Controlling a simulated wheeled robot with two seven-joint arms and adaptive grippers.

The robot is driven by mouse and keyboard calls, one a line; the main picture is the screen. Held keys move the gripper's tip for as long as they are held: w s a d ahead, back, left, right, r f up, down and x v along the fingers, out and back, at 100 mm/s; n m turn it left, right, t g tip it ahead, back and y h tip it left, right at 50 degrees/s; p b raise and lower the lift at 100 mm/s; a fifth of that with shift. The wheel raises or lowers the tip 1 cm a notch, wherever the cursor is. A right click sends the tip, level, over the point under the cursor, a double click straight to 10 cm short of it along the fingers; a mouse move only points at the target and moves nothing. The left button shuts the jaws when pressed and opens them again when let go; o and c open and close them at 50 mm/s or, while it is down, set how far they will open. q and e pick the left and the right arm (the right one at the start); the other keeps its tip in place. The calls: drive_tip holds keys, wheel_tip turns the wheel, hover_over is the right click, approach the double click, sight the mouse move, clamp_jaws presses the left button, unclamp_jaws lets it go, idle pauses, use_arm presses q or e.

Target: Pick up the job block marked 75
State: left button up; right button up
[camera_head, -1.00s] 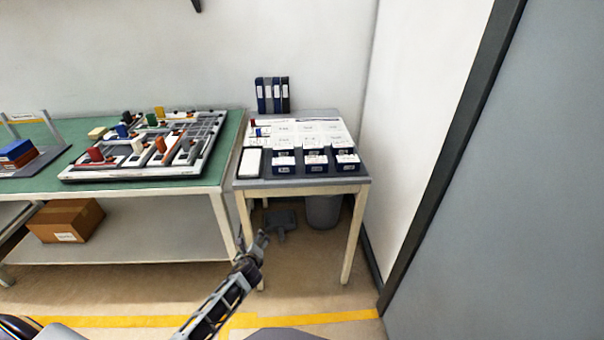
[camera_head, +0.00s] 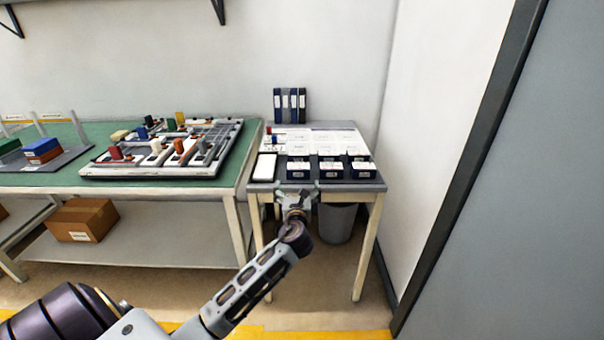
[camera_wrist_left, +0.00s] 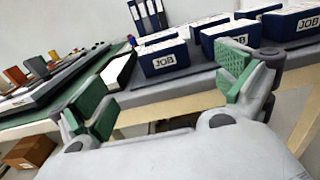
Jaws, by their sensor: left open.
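Several dark blue job blocks with white tops stand in two rows on the small table (camera_head: 265,186). The front row has a left block (camera_head: 299,170), a middle block (camera_head: 330,170) and a right block (camera_head: 362,170). In the left wrist view a block (camera_wrist_left: 164,60) and another at the right (camera_wrist_left: 290,28) show "JOB" labels. I cannot read the number 75 on any of them. My left gripper (camera_head: 297,188) is open and empty at the table's front edge, below the front-left block. Its green-padded fingers (camera_wrist_left: 168,95) are spread in the left wrist view.
A white tray (camera_head: 265,167) lies left of the blocks, and binders (camera_head: 290,105) stand behind. A green workbench (camera_head: 40,180) with a fixture board (camera_head: 200,170) is at the left. A grey bin (camera_head: 337,222) stands beneath the small table. A wall closes the right side.

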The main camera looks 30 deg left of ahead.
sight(298, 170)
use_arm(q)
drive_tip(key=b+x, duration=0.1)
drive_tip(key=x, duration=0.6)
drive_tip(key=shift+w, duration=0.1)
drive_tip(key=shift+w+a, duration=0.4)
drive_tip(key=shift+w, duration=0.25)
use_arm(e)
drive_tip(key=shift+w+a+r, duration=0.1)
drive_tip(key=shift+a+r, duration=0.05)
drive_tip(key=shift+r, duration=0.65)
drive_tip(key=shift+w+a+r, duration=0.1)
drive_tip(key=shift+a+r, duration=0.05)
drive_tip(key=shift+r, duration=0.6)
use_arm(q)
drive_tip(key=shift+w+b, duration=0.1)
drive_tip(key=shift+b, duration=0.25)
use_arm(e)
drive_tip(key=shift+f, duration=0.1)
